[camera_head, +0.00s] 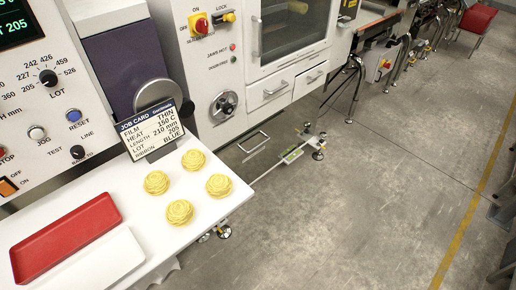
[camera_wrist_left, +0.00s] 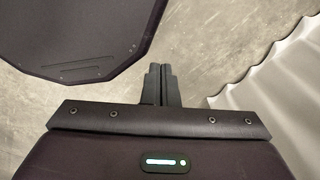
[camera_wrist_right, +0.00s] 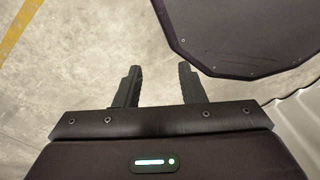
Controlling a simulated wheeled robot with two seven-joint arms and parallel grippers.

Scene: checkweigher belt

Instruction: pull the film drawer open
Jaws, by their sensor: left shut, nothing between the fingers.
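Two white drawers sit side by side under the windowed cabinet in the head view, a left drawer (camera_head: 270,97) and a right drawer (camera_head: 311,82). Each has a bar handle and looks closed; any labels are too small to read, so I cannot tell which is the film drawer. The job card (camera_head: 150,128) reads film THIN. My left gripper (camera_wrist_left: 161,70) is shut and empty in the left wrist view, over bare floor. My right gripper (camera_wrist_right: 157,72) is open and empty in the right wrist view, also over floor. Neither gripper shows in the head view.
A white table (camera_head: 150,215) holds several yellow pasta nests (camera_head: 179,212), a red tray (camera_head: 62,238) and a white slab (camera_head: 95,268). A control panel (camera_head: 35,100) stands at left. A low wheeled frame (camera_head: 290,155) is below the drawers.

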